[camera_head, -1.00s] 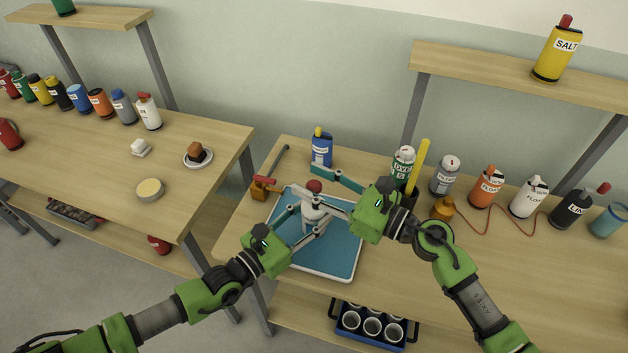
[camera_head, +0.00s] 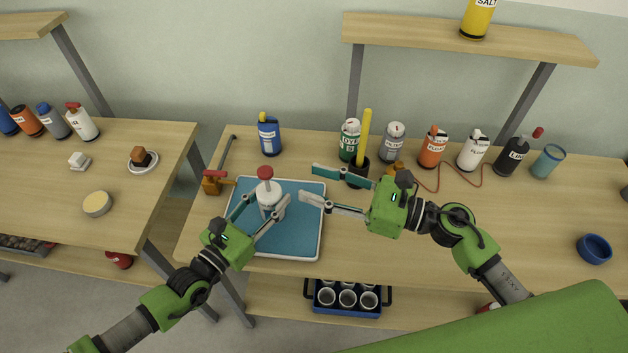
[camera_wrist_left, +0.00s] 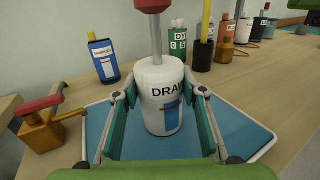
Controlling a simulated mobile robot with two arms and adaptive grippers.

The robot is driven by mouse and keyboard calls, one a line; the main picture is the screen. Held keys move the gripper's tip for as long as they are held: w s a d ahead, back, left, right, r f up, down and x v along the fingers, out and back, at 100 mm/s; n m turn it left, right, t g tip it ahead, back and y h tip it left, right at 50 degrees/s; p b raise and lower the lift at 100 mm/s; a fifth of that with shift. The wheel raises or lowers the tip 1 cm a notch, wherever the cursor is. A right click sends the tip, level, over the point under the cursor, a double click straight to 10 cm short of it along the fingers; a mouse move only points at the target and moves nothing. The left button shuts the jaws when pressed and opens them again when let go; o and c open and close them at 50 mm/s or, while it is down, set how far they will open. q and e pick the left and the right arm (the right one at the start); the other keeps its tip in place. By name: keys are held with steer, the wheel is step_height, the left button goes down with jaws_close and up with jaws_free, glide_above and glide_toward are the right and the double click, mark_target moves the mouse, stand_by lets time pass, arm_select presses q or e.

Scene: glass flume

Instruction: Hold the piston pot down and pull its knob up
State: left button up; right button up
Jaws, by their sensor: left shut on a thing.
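The piston pot (camera_head: 268,198) is a white cylinder with a red knob (camera_head: 265,173) on a stem at its top. It stands upright on the blue tray (camera_head: 300,240). My left gripper (camera_head: 258,212) is shut on the pot's body, one finger on each side. In the left wrist view the pot (camera_wrist_left: 158,88) shows a label starting "DRAI", and the red knob (camera_wrist_left: 151,4) is cut off by the top edge. My right gripper (camera_head: 308,182) is open and empty, to the right of the pot, its fingers pointing left toward it.
An orange valve with a red handle (camera_head: 217,180) stands left of the tray. A blue bottle (camera_head: 269,136) and a dark holder with a yellow stick (camera_head: 363,140) stand behind. Several labelled bottles line the back right.

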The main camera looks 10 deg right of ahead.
arm_select(q)
steer(key=o, duration=1.3)
